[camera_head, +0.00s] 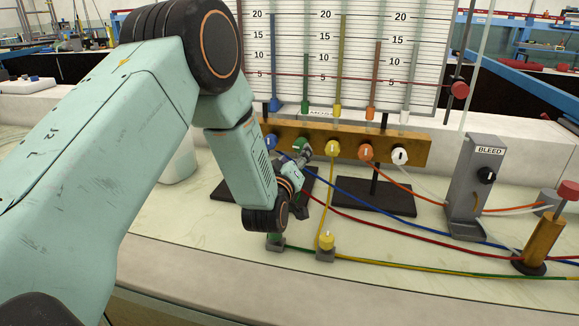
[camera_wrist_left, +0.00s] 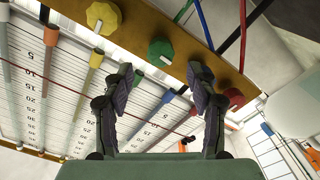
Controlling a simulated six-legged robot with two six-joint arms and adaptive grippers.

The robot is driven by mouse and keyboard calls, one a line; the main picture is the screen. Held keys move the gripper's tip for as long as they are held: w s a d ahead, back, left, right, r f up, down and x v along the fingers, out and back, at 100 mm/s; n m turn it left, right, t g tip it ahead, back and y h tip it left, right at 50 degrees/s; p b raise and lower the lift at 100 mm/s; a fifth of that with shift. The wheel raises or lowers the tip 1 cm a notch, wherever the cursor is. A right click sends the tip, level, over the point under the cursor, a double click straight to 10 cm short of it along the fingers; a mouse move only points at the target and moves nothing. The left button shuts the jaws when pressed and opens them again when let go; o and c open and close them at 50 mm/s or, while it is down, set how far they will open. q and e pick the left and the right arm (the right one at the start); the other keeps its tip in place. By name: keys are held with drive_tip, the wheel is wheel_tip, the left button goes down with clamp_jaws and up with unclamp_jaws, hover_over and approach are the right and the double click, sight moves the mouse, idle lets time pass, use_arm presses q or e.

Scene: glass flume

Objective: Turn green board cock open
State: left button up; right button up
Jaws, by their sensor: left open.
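The green board cock (camera_head: 301,145) is a round knob on the brass-coloured bar, between the blue knob (camera_head: 269,142) and the yellow knob (camera_head: 334,149). My left gripper (camera_head: 304,155) is at its front, partly covering it in the head view. In the left wrist view the green cock (camera_wrist_left: 159,50) shows a white pointer mark. The open, empty fingers of my left gripper (camera_wrist_left: 161,76) stand on either side of its line, and I see no clear contact. My right gripper is not in view.
The bar (camera_head: 420,150) also carries an orange knob (camera_head: 365,152) and a white knob (camera_head: 399,156). Above it stands a scale board with coloured tubes. Hoses cross the bench below, near small green and yellow fittings. A grey BLEED post (camera_head: 468,195) stands at right.

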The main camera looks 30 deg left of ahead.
sight(300, 147)
use_arm(q)
drive_tip(key=v, duration=0.5)
drive_tip(key=shift+w, duration=0.1)
drive_tip(key=shift+w+a+r+m+p, duration=0.1)
drive_tip(key=shift+w+a+m+p, duration=0.4)
drive_tip(key=shift+w+m+p, duration=1)
drive_tip(key=shift+w+a+f+m+p, duration=0.1)
drive_tip(key=shift+w+a+m+p, duration=0.35)
drive_tip(key=shift+w+m+p, duration=1.1)
drive_tip(key=shift+w+a+r+m+p, duration=0.1)
drive_tip(key=shift+w+a+m+p, duration=0.5)
drive_tip(key=shift+w+m, duration=1.65)
drive_tip(key=shift+w+d+n, duration=0.1)
drive_tip(key=shift+w+n, duration=0.15)
drive_tip(key=shift+n, duration=0.05)
drive_tip(key=shift+c, duration=0.2)
